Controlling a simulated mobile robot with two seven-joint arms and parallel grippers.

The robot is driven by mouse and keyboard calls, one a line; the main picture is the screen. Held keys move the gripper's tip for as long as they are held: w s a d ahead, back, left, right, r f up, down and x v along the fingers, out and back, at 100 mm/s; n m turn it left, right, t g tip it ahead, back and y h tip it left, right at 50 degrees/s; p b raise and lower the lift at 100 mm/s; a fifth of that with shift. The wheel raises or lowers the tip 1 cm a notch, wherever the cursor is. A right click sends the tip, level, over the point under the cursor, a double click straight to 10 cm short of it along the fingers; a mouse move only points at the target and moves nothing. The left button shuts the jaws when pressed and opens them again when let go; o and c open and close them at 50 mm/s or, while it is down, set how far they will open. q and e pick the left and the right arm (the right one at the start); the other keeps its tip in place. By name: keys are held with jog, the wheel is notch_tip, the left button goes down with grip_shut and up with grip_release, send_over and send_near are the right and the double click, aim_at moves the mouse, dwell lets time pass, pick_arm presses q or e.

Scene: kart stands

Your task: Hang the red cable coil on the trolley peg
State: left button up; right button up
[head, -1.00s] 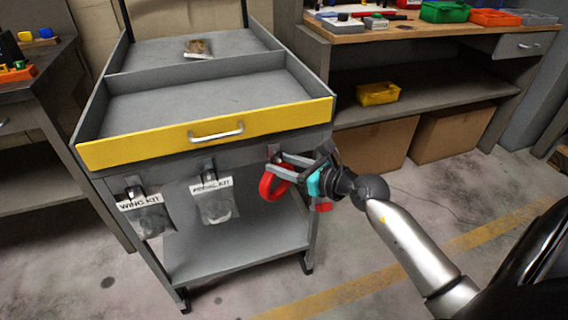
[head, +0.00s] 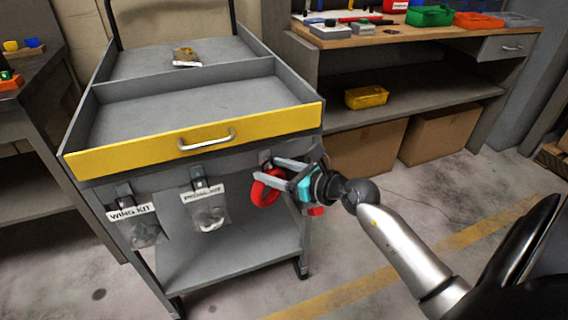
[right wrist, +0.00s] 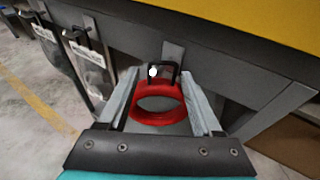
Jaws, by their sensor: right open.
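The red cable coil (head: 266,191) is upright at the front right of the grey trolley, below its yellow drawer front. In the right wrist view the coil (right wrist: 157,119) lies between my two fingers, with its upper edge at a black hooked peg (right wrist: 164,72) on the trolley. How far the peg passes through the coil is hard to tell. My right gripper (head: 266,170) is open, its fingers on either side of the coil with gaps showing. My left gripper is out of view.
The trolley (head: 175,150) has a wing kit bag (head: 142,230) and a second labelled bag (head: 207,209) hanging on its front. A workbench (head: 365,37) with bins stands behind right, cardboard boxes (head: 440,132) under it. Floor to the trolley's right is clear.

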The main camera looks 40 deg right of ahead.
jog(key=shift+s+d, duration=0.2)
jog(key=shift+d, duration=0.15)
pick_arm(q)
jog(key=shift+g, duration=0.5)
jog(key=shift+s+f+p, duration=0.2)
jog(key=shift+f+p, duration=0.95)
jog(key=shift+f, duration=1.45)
pick_arm(e)
jog(key=v, duration=1.4)
jog(key=shift+s+a, duration=0.15)
jog(key=shift+s, duration=0.2)
jog(key=shift+r, duration=0.1)
